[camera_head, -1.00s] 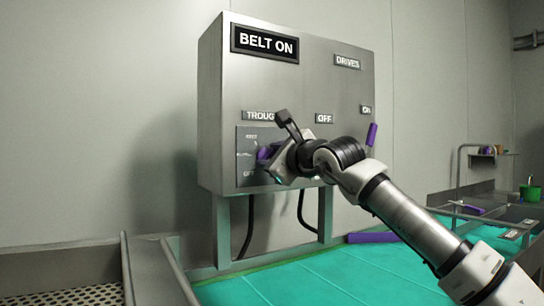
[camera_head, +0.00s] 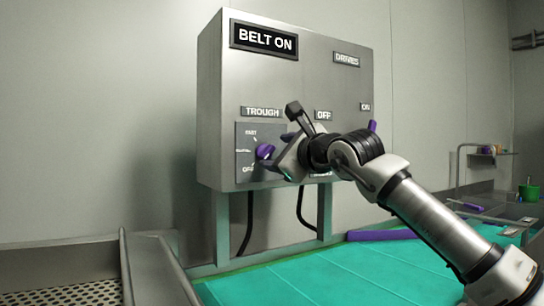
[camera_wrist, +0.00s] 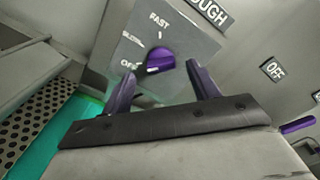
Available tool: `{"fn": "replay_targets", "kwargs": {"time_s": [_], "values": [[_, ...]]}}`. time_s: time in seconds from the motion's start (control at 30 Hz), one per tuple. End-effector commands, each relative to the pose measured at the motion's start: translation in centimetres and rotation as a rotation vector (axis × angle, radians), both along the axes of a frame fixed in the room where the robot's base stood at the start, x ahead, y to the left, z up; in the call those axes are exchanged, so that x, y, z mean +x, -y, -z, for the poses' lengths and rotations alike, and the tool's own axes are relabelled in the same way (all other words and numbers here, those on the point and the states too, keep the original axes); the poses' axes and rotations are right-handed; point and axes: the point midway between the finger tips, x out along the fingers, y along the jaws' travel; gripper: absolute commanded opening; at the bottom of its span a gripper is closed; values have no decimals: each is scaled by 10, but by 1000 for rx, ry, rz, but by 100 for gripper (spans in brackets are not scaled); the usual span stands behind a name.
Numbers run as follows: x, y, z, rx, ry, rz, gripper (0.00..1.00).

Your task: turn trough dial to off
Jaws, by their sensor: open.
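The trough dial (camera_head: 265,152) is a purple knob on a grey square plate (camera_head: 246,135) under the TROUGH label, low on the left of the control box. FAST is printed above it, a second label at its left and OFF below. It also shows in the wrist view (camera_wrist: 159,61), beyond and between my fingertips. I cannot tell surely which mark it points to. My gripper (camera_head: 283,156) is open just right of the dial in the head view. In the wrist view my gripper (camera_wrist: 161,72) has its two purple fingers spread, with the dial apart from them.
The steel control box (camera_head: 300,75) carries a BELT ON sign (camera_head: 264,39). A purple handle (camera_head: 373,127) is at its right side, near the OFF and ON labels. A green belt (camera_head: 330,275) runs below. A perforated metal surface (camera_head: 60,292) lies at lower left.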

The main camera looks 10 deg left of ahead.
Motion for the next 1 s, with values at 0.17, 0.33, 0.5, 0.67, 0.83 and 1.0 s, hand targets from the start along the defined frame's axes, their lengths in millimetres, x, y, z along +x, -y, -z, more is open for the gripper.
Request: {"fn": "replay_targets", "kwargs": {"time_s": [0.17, 0.33, 0.5, 0.67, 0.83, 1.0], "values": [[-30, 32, 4, 2, 2, 4, 60], [-54, 56, 3, -1, 2, 2, 60], [-68, 69, 1, 0, 0, 1, 60], [-72, 72, 0, -1, 1, 0, 60], [-72, 72, 0, -1, 1, 0, 60], [-72, 72, 0, -1, 1, 0, 60]]}}
